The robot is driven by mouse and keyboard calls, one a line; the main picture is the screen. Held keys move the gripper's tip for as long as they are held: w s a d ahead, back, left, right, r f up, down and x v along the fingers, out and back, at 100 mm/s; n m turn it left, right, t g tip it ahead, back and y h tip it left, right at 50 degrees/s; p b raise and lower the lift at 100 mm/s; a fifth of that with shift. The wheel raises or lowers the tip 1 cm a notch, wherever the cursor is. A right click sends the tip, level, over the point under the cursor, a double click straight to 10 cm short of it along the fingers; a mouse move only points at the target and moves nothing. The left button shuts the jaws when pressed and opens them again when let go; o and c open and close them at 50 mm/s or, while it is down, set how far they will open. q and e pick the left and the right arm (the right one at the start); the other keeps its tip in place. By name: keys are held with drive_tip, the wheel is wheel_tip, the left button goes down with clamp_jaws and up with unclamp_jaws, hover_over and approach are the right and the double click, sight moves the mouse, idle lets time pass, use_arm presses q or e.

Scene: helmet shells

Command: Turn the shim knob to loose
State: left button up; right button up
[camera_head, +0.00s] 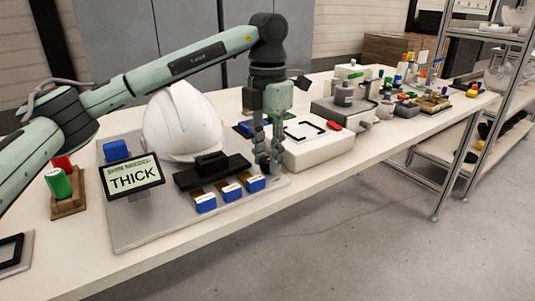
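A display (131,180) reading "THICK" stands at the front left of a grey base plate (140,235). A white helmet shell (183,120) sits on the plate behind a black fixture (210,170). I cannot clearly make out a shim knob; it may be hidden by the gripper. My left gripper (268,165) points down at the plate's right side, just right of the black fixture. Its fingers are close together, and I cannot tell whether they hold anything. My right gripper is not in view.
Three blue labelled blocks, one in the middle (231,193), line the plate's front. A blue block (116,150) stands behind the display. A white box (322,152) with a red part lies right of the gripper. A green cylinder (58,184) stands at left. The front table strip is clear.

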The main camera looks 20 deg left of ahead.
sight(268, 160)
use_arm(q)
drive_tip(key=o, duration=0.4)
wheel_tip(268, 160, up, 12)
drive_tip(key=shift+r, duration=0.1)
idle(0.4)
idle(0.3)
